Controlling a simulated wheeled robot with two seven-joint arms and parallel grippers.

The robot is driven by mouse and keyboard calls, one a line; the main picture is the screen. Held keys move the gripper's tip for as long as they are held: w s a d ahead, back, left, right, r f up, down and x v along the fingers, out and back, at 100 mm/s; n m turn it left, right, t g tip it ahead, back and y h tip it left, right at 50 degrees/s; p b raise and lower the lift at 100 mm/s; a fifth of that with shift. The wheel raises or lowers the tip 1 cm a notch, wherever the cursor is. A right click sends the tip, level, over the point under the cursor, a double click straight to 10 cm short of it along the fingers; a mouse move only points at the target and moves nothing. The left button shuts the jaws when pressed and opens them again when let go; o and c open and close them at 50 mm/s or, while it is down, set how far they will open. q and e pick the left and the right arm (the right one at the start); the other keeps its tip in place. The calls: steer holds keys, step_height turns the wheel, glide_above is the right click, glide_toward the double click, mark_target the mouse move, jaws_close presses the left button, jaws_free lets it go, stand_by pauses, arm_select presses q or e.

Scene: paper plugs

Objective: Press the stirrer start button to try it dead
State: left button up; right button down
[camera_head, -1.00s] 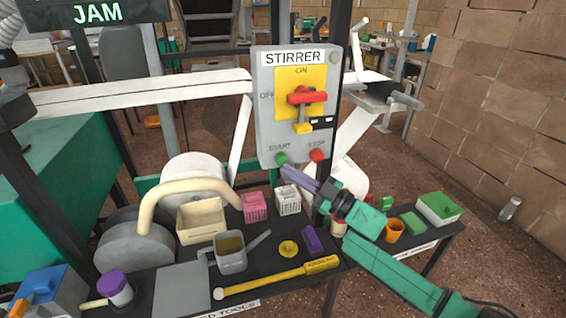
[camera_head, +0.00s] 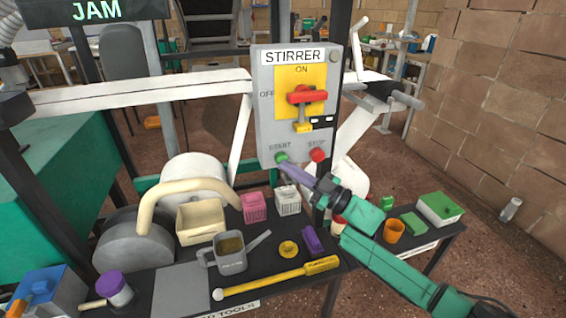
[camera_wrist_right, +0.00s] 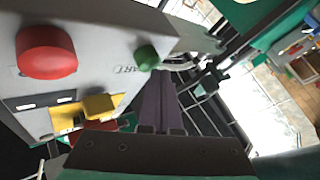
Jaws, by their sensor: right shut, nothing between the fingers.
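The grey stirrer box (camera_head: 265,110) stands upright on a post, with a red switch handle (camera_head: 306,97) lying level on a yellow plate. A yellow tag or lock (camera_head: 303,127) hangs below the handle. The green start button (camera_head: 281,157) is at the box's lower left and the red stop button (camera_head: 317,155) at its lower right. My right gripper (camera_head: 287,165) is shut and empty, its purple fingertips at the start button. In the right wrist view the green button (camera_wrist_right: 147,57) is just beyond the fingertips (camera_wrist_right: 160,78); I cannot tell whether they touch. My left gripper is out of view.
A white machine arm (camera_head: 140,92) passes behind the box.

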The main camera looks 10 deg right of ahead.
steer(key=shift+w, duration=0.25)
stand_by(0.4)
steer(key=shift+s+p, duration=0.6)
steer(key=shift+s, duration=0.3)
steer(key=s+p, duration=0.3)
steer(key=s, duration=0.2)
steer(key=shift+d+p, duration=0.2)
steer(key=shift+p, duration=0.2)
